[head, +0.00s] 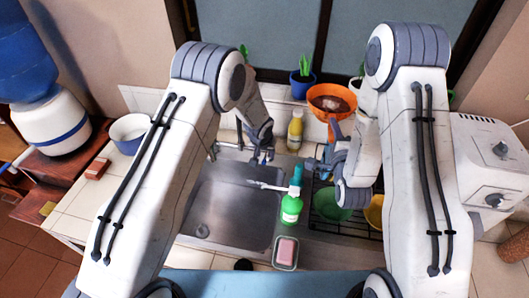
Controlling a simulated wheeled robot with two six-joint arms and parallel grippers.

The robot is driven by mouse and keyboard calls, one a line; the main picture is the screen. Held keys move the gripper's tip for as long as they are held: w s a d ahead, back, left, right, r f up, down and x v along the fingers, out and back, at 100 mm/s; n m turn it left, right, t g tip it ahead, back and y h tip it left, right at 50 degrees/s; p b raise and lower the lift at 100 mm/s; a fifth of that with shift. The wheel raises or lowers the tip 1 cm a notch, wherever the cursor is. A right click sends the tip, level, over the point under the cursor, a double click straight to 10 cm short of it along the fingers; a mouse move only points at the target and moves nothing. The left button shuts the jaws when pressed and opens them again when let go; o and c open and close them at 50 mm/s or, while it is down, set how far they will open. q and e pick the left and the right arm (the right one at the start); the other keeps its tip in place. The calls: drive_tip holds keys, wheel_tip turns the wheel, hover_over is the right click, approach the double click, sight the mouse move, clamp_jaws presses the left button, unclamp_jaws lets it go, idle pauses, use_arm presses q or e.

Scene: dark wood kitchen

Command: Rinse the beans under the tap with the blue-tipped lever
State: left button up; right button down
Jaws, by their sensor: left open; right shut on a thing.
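An orange strainer (332,106) with brown beans (331,103) in it is at the back, right of the sink, in the head view. My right gripper (327,160) is shut on its handle, below the bowl. The tap's pale spout (266,186) reaches over the right part of the metal sink (222,210). My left gripper (263,155) is open behind the sink, close to the tap. It hides much of the tap's base, and I cannot clearly see the blue-tipped lever or whether they touch.
A yellow bottle (295,130) stands behind. A green bowl (333,203) and yellow bowl (374,213) sit on the rack. The sink looks empty.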

use_arm(q)
drive_tip(key=shift+w+f, duration=0.2)
drive_tip(key=shift+f, duration=0.35)
clamp_jaws()
idle(1.1)
